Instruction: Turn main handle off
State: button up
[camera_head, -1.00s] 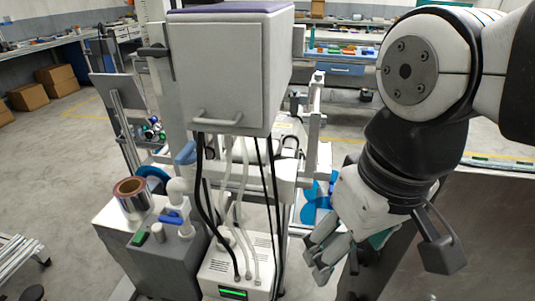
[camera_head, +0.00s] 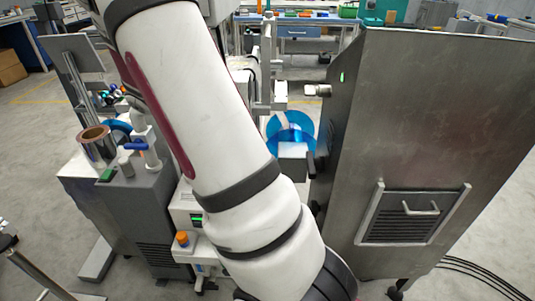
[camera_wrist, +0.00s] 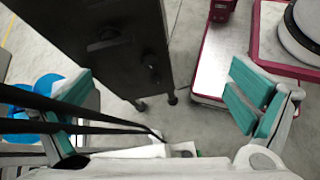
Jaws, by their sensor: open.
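A tall metal cabinet (camera_head: 440,125) stands at the right in the head view. Black handle-like parts (camera_head: 311,165) stick out from its left edge. In the wrist view the cabinet (camera_wrist: 85,20) shows a dark face with a black handle (camera_wrist: 105,42) and a dark knob-like part (camera_wrist: 153,72) lower down. I cannot tell for sure which is the main handle, or its setting. My gripper (camera_wrist: 165,98) is open and empty, its teal-padded fingers wide apart, with the cabinet beyond them and not touched. The gripper is out of frame in the head view.
Black cables or bars (camera_wrist: 70,112) cross the left finger in the wrist view. Blue reels (camera_head: 290,130) are left of the cabinet. A grey machine with a copper-coloured roll (camera_head: 96,145) stands at the left. Grey floor shows around the cabinet.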

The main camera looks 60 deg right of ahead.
aim_at(311, 161)
jog(key=d+f+n+g+h+b, duration=0.35)
jog(key=d+f+g+b, duration=0.2)
jog(key=d+f, duration=0.7)
jog(key=shift+m, duration=0.35)
jog(key=b+x, duration=0.2)
jog(key=x, duration=1.1)
jog(key=shift+a+r, duration=0.1)
jog(key=shift+a, duration=0.1)
jog(key=c, duration=0.9)
